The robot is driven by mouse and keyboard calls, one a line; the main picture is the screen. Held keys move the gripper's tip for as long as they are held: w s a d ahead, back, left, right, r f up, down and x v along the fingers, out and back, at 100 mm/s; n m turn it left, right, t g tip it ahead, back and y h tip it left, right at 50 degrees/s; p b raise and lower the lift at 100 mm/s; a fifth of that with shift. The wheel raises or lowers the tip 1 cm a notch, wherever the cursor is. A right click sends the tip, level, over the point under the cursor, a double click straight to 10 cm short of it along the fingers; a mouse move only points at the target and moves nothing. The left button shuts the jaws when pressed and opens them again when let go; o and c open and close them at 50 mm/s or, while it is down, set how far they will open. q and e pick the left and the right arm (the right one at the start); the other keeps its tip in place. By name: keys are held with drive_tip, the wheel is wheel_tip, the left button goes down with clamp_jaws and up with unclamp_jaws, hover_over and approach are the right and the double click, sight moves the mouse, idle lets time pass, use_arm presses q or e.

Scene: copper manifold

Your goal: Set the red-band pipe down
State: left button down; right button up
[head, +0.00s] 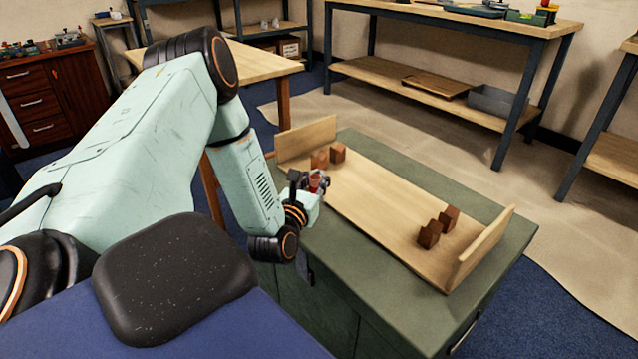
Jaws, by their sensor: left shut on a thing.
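My left gripper (310,186) is at the near-left edge of a wooden fixture. It is shut on a small piece with red on it, the red-band pipe (317,180). Most of the pipe is hidden by the gripper, and I cannot tell whether it touches the board. The fixture has a flat pale board (375,205) with an upright panel at each end. Two brown blocks (337,152) stand near its far-left end and two more (429,234) near its right end. My right gripper is not in view.
The fixture lies on a green-topped cabinet (499,257). The board's middle, between the block pairs, is clear. A wooden table (262,66) stands behind on the left, and a workbench (460,22) with tools stands at the back.

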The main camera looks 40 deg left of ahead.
use_arm(q)
wheel_tip(320, 180, down, 3)
drive_tip(key=shift+w+f+b, duration=0.15)
drive_tip(key=shift+f+b, duration=0.05)
drive_tip(key=shift+b, duration=0.55)
drive_tip(key=shift+r, duration=0.1)
drive_tip(key=shift+f, duration=0.25)
drive_tip(key=c, duration=1.1)
unclamp_jaws()
drive_tip(key=shift+r, duration=0.1)
